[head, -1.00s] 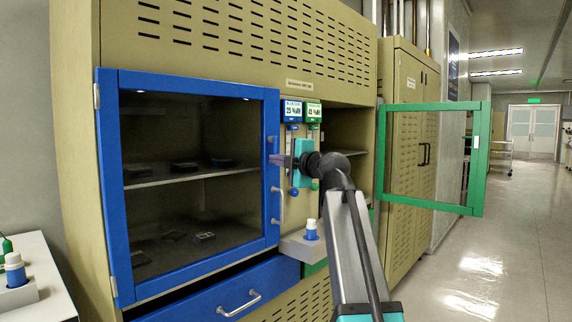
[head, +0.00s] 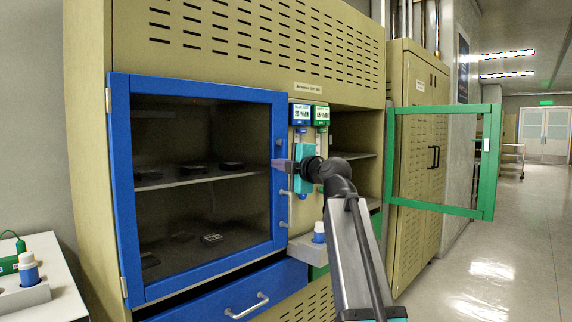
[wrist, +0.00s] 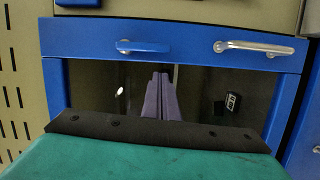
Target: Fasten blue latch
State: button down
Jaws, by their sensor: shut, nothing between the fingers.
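The blue-framed glass door (head: 198,292) is closed on the cabinet's left chamber. In the wrist view the blue latch (wrist: 148,47) lies along the door's blue frame (wrist: 85,45), with a pale round end; its pivot is unclear. The silver door handle (wrist: 262,46) sits farther along the same frame. My gripper (head: 275,163) is shut and empty in front of the door's right edge. In the wrist view its purple fingers (wrist: 162,78) point at the glass side of the frame, beside the latch's end. I cannot tell if they touch the latch.
A green-framed door (head: 438,210) stands open at the right. Blue and green display units (head: 301,115) hang between the chambers. A small shelf (head: 303,248) with a blue-and-white bottle (head: 319,232) is below my gripper. A blue drawer (head: 205,308) lies under the door.

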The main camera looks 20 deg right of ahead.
jog(key=a+p+v, duration=0.1)
jog(key=p+v, duration=0.1)
jog(key=v, duration=0.8)
jog(key=shift+s+p, duration=0.25)
jog(key=shift+p, duration=0.05)
jog(key=shift+a+f, duration=0.1)
